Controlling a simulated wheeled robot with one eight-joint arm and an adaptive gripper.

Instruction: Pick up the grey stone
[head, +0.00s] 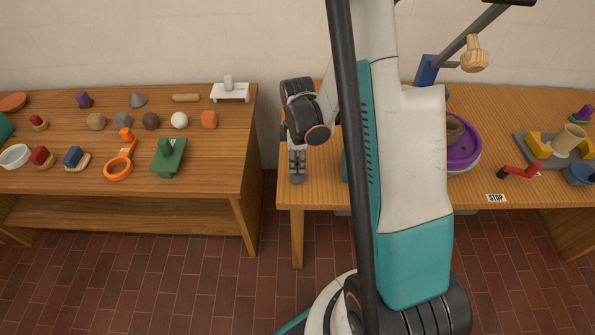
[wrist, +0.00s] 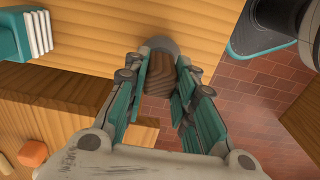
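In the head view the grey end (head: 297,179) shows below the fingertips. I cannot tell whether it touches the table.
A floor gap separates the tables. A purple bowl (head: 463,158) stands on the right table.

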